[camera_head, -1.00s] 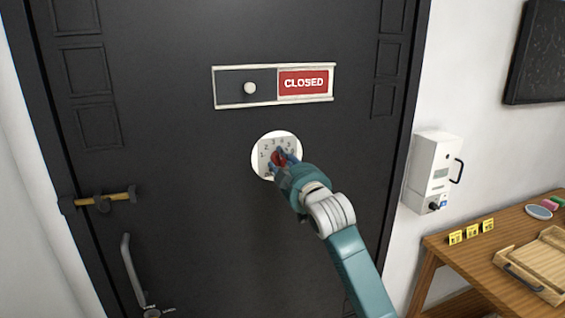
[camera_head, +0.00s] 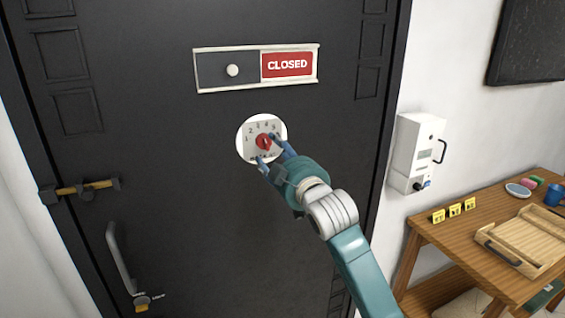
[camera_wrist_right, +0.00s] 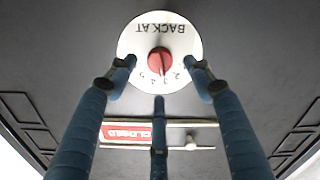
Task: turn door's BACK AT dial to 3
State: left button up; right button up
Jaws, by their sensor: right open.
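The BACK AT dial (camera_head: 247,152) is a pale round plate with numbers on the dark door, below the sign. Its red knob (camera_head: 263,142) sits at the middle. In the right wrist view the dial (camera_wrist_right: 133,41) is upside down, with its red knob (camera_wrist_right: 159,61) clear of my fingers. I cannot tell for sure which number the knob points to. My right gripper (camera_head: 268,149) is open just in front of the dial's lower right part. My left gripper is not in view.
A sliding sign (camera_head: 287,65) reading CLOSED is above the dial. A bolt (camera_head: 85,188) and a handle (camera_head: 119,258) are on the door's left. A white wall box (camera_head: 416,150) and a wooden table (camera_head: 470,235) with a tray (camera_head: 525,243) stand at right.

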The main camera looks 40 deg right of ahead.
jog(key=v, duration=0.6)
jog(key=shift+a+f, duration=0.1)
dwell(0.3)
